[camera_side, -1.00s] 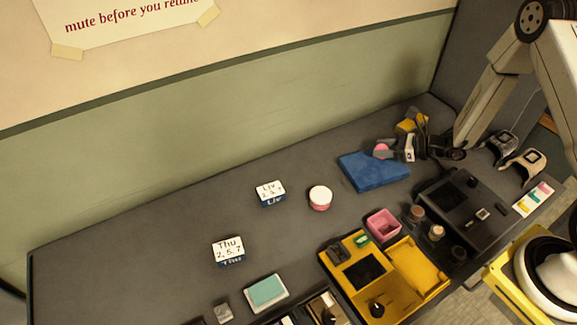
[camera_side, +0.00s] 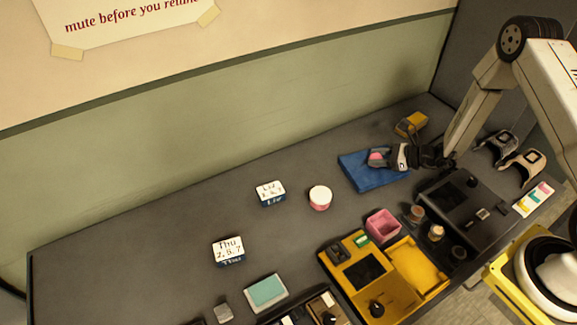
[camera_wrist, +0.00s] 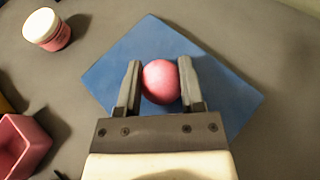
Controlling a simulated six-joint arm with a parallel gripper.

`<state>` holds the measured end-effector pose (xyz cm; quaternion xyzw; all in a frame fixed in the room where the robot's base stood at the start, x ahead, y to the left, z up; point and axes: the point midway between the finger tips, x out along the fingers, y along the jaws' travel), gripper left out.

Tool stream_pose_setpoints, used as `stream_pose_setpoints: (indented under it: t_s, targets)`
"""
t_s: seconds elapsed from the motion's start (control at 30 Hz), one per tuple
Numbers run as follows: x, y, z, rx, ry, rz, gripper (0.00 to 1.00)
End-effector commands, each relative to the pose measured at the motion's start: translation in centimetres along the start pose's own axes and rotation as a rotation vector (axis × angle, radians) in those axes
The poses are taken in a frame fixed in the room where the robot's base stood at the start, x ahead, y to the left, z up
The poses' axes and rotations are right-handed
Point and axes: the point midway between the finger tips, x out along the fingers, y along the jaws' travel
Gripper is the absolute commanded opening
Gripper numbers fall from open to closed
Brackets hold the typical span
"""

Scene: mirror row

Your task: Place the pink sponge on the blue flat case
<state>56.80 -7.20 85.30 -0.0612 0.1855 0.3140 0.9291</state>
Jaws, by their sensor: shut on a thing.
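The pink sponge (camera_wrist: 161,82) looks round and sits between the two fingers of my gripper (camera_wrist: 160,85) in the wrist view. My gripper is shut on it. The sponge also shows as a small pink patch in the side view (camera_side: 376,157), at the fingertips of my gripper (camera_side: 378,159). The blue flat case (camera_side: 362,182) lies on the desk below them, and fills the middle of the wrist view (camera_wrist: 115,65). The sponge is over the case. I cannot tell whether it touches the case.
A white-lidded pink jar (camera_side: 320,197) stands left of the case. A pink open box (camera_side: 383,225) and a yellow device (camera_side: 385,280) are in front. A black device (camera_side: 465,207) lies to the right, and a yellow item (camera_side: 411,123) behind.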

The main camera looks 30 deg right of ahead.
Motion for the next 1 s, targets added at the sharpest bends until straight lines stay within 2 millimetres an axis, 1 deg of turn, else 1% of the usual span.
stream_pose_setpoints:
  t_s: [0.37, 0.4, 0.47, 0.5, 0.87, 1.0]
  targets:
    - [0.12, -0.01, -0.28, 0.000, 0.000, 0.000, 0.00]
    - [0.11, -0.02, -0.24, -0.001, 0.000, 0.000, 0.62]
    - [0.11, -0.02, -0.23, -0.001, 0.000, 0.000, 0.81]
    - [0.11, -0.01, -0.23, 0.000, 0.000, 0.000, 0.84]
    - [0.07, 0.00, -0.15, 0.000, 0.000, 0.000, 0.84]
    - [-0.29, -0.01, 0.04, 0.001, 0.000, -0.001, 0.84]
